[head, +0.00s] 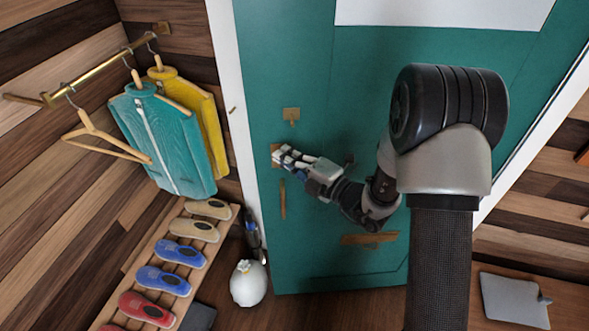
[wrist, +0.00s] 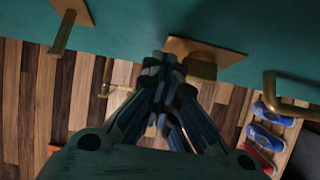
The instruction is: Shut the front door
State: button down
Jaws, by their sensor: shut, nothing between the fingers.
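The front door (head: 330,75) is a large teal panel in the head view, with a white frame strip (head: 232,110) along its left side. I see no clear gap between them, but cannot tell whether the door is fully closed. Brass fittings sit near its left edge: a small plate (head: 291,114) and a vertical handle (head: 283,200) below it. My gripper (head: 279,155) is shut and empty, close in front of the door between these fittings. In the wrist view its fingertips (wrist: 165,65) are beside a brass plate with a knob (wrist: 205,60); contact is unclear.
Left of the door, teal (head: 165,140) and yellow (head: 205,105) jackets hang on a brass rail. Below, shoes (head: 180,252) lie on a slatted rack. A white rounded object (head: 248,283) stands by the door's lower left corner. A grey flat object (head: 513,300) lies at lower right.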

jog(key=shift+w, duration=0.65)
